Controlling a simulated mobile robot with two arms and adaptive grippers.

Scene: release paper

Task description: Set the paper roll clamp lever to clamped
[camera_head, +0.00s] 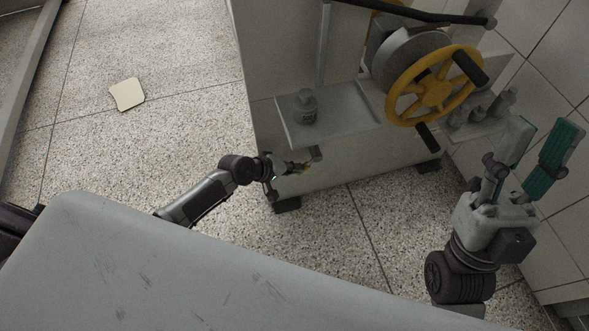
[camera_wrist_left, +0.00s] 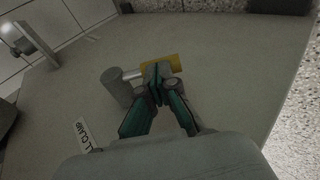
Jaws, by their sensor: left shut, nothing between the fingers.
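The clamp lever (camera_wrist_left: 134,75) is on the machine's panel in the left wrist view. It has a grey round hub (camera_wrist_left: 117,88), a short metal rod and a yellow grip (camera_wrist_left: 173,64). A white label (camera_wrist_left: 84,133) beside it reads partly "LL CLAMP". My left gripper (camera_wrist_left: 158,76) is shut, with its fingertips at the yellow grip and covering part of it. I cannot tell whether they touch it. In the head view, my left gripper (camera_head: 296,167) is by the small lever hub (camera_head: 316,153) low on the machine. My right gripper (camera_head: 542,138) is open and empty at the right.
The machine has a yellow handwheel (camera_head: 435,91) and a grey shelf (camera_head: 345,118) holding a small grey weight-like object (camera_head: 305,107). A grey surface (camera_head: 190,265) fills the foreground. A pale sheet (camera_head: 128,94) lies on the clear floor at the left. A tiled wall stands at the right.

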